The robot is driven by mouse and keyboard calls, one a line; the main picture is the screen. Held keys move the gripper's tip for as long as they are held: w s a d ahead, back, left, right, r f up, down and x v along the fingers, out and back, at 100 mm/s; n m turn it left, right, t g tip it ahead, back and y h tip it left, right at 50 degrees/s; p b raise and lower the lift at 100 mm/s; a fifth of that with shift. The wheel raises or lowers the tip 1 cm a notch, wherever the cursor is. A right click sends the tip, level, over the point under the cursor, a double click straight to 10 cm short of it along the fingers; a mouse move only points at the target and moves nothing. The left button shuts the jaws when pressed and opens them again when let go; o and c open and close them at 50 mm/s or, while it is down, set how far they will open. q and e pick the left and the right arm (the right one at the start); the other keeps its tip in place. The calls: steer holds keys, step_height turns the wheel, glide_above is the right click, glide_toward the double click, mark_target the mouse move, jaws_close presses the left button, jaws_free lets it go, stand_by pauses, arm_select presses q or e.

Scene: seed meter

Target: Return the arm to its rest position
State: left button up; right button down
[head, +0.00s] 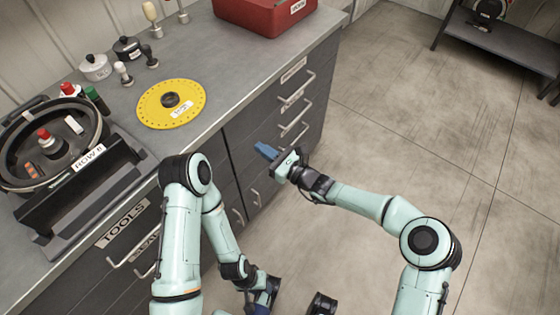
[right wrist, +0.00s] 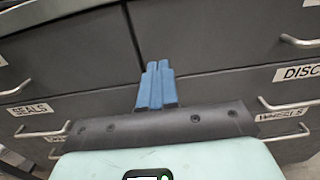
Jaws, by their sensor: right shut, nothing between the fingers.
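My right gripper (head: 266,151) has blue fingers and is shut with nothing between them. It hangs in front of the grey drawer cabinet (head: 226,152), below the worktop's edge. In the right wrist view the closed blue fingers (right wrist: 157,82) point at the dark drawer fronts (right wrist: 215,45), apparently without touching them. My left arm is bent, with its elbow beside the cabinet. My left gripper (head: 264,300) is low at the bottom edge of the head view. Its fingers are too small and partly cut off to tell their state.
The worktop (head: 222,60) holds a yellow seed disc (head: 155,112), a black round meter unit (head: 20,165), small pots and a red box (head: 262,14). Drawer handles (head: 298,112) stick out near my right gripper. The floor (head: 400,110) to the right is clear up to a dark shelf (head: 500,42).

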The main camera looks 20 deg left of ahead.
steer(key=v, duration=0.5)
steer(key=shift+d+f, duration=0.15)
steer(key=shift+d, duration=0.2)
steer(key=s+d+f+n+g+h+p, duration=0.35)
steer(key=s+d+f, duration=0.25)
steer(key=s+f, duration=0.2)
steer(key=s+d+f+n+g+h+p, duration=0.3)
steer(key=s+d+f+n+h, duration=0.15)
steer(key=s+d+f, duration=0.35)
steer(key=s+d+f+n+h+p, duration=0.2)
steer(key=s+d+n+h+p, duration=0.3)
steer(key=s+d+n, duration=0.4)
steer(key=s+d, duration=0.4)
steer(key=d, duration=0.2)
steer(key=shift+d+f+h, duration=0.2)
steer(key=shift+h, duration=0.2)
steer(key=shift+t, duration=0.25)
